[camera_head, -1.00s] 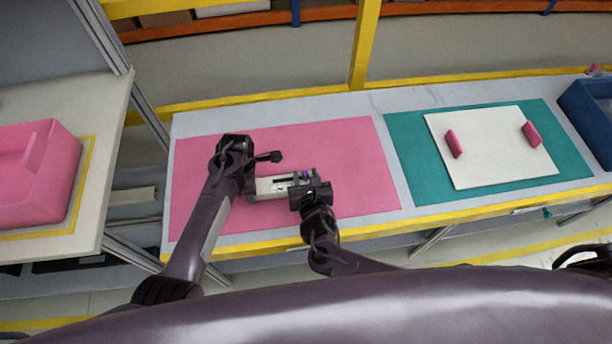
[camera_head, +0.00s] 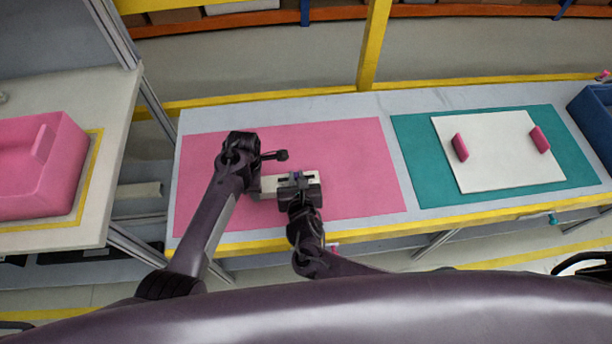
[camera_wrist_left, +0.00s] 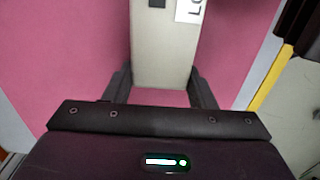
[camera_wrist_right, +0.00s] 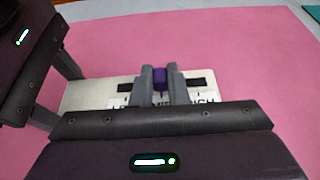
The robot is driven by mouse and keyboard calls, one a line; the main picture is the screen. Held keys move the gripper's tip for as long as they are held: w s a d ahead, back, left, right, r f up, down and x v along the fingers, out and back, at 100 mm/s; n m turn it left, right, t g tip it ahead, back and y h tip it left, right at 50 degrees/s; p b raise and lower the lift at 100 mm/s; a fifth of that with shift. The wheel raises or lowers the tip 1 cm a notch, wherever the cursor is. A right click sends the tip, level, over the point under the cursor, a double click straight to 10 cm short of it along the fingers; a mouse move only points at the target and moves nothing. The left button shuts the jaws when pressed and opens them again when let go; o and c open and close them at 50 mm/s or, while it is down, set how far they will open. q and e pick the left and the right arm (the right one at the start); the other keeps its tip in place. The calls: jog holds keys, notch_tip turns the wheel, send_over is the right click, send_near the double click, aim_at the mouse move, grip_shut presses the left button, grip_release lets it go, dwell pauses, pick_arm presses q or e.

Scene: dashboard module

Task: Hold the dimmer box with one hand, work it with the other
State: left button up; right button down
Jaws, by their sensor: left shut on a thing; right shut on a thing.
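The dimmer box (camera_head: 270,182) is a long whitish box above the pink mat. My left gripper (camera_wrist_left: 163,85) is shut on its left end, one finger on each side. In the right wrist view the box (camera_wrist_right: 88,95) has a dark slot and black lettering, partly hidden; the part ending in "IGH" shows at right. A purple slider knob (camera_wrist_right: 161,78) stands about midway along the slot. My right gripper (camera_wrist_right: 161,88) is shut on this knob, a finger on each side. In the head view my right gripper (camera_head: 298,185) covers much of the box's right half.
The pink mat (camera_head: 360,160) is otherwise clear. To its right a teal mat (camera_head: 415,160) carries a white board (camera_head: 495,170) with two pink handles. A pink bin (camera_head: 65,165) stands on the left table, and a blue bin (camera_head: 592,125) at far right.

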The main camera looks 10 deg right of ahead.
jog(key=c, duration=1.4)
grip_release()
jog(key=v, duration=1.2)
pick_arm(q)
jog(key=o, duration=1.4)
